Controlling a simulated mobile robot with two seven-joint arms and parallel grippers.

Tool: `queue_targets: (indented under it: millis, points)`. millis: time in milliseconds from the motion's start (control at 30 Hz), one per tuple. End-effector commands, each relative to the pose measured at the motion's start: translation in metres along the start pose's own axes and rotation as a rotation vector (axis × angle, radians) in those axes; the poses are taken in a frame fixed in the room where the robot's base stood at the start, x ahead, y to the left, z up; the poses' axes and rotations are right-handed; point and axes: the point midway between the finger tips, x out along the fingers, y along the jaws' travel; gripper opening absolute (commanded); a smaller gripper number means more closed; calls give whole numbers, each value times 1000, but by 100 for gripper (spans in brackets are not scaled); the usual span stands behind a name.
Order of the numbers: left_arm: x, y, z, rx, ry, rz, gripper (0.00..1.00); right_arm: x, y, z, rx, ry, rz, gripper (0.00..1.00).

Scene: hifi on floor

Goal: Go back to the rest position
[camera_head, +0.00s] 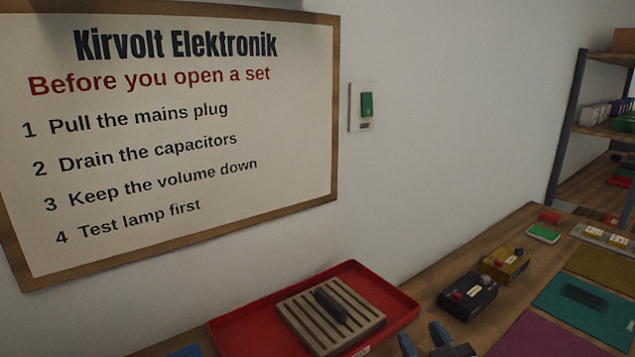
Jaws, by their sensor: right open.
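My right gripper (423,338) shows at the bottom edge of the head view, right of the red tray. Its two grey-blue fingertips are apart with nothing visible between them, and the rest of it is cut off by the frame. My left gripper is not in view.
A red tray (398,304) on the wooden bench (437,290) holds a slatted rack (365,318) with a dark object on it. Black (468,296) and yellow (507,263) boxes and coloured mats (590,306) lie to the right. A shelf unit (567,135) stands far right.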

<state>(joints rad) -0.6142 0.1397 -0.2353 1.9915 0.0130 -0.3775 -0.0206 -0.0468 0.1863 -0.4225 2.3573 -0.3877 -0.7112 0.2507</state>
Motion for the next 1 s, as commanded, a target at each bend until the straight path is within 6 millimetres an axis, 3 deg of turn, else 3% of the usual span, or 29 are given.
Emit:
queue_targets:
  millis: [33,100,200,300,500,833,1000]
  points:
    - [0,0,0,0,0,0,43,-16,7,37,26,-149,17,42]
    - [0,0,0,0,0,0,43,-42,15,82,54,-350,30,42]
    - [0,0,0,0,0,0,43,-80,21,130,79,-584,28,42]
    - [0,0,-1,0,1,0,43,-114,22,161,97,-755,16,42]
    - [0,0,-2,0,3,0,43,-170,23,199,122,-1003,-19,42]
    - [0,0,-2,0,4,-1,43,-246,20,228,154,-1294,-86,42]
    - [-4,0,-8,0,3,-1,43,-231,14,238,152,-1223,-97,42]
